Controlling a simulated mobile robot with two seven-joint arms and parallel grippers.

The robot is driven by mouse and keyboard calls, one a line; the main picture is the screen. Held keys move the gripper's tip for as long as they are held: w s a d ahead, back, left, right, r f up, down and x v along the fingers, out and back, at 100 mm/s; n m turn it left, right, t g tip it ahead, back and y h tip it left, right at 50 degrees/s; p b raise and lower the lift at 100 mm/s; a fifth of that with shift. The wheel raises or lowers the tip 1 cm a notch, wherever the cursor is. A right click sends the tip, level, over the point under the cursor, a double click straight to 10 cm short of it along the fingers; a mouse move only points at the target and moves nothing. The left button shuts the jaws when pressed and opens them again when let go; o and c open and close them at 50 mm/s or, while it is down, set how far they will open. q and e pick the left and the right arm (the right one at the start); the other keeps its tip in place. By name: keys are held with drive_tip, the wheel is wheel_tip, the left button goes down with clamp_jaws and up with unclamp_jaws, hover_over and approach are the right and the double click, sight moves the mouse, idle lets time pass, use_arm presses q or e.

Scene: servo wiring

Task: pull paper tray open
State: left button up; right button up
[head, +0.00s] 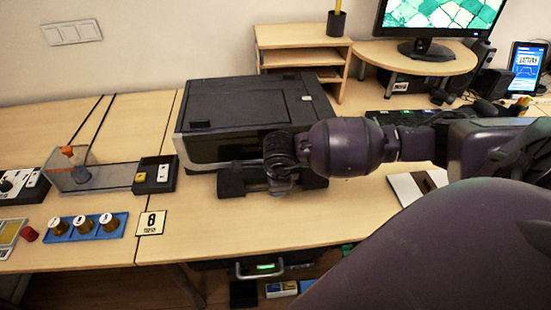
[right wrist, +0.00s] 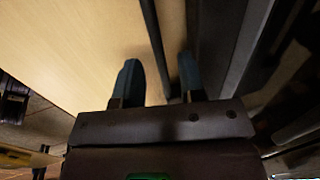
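The black printer (head: 255,105) stands on the wooden desk. Its paper tray (head: 232,181) shows as a low dark piece along the bottom front, partly hidden by my right arm. My right gripper (head: 280,183) is at the tray front, its fingertips hard to make out in the head view. In the right wrist view my right gripper's two blue fingers (right wrist: 158,78) are apart, with a thin dark bar (right wrist: 154,35) of the tray front running between them. Gaps show beside the bar, so the fingers are around it without a visible grip. My left gripper is out of view.
A clear box (head: 110,178) with a black switch block stands left of the printer, and a blue tray of knobs (head: 85,228) lies nearer the front. A wooden shelf (head: 300,45) and monitor stand behind. Bare desk (head: 210,225) lies in front of the printer.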

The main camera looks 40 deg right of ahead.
drive_tip(key=shift+w+f, duration=0.1)
drive_tip(key=shift+f, duration=0.4)
clamp_jaws()
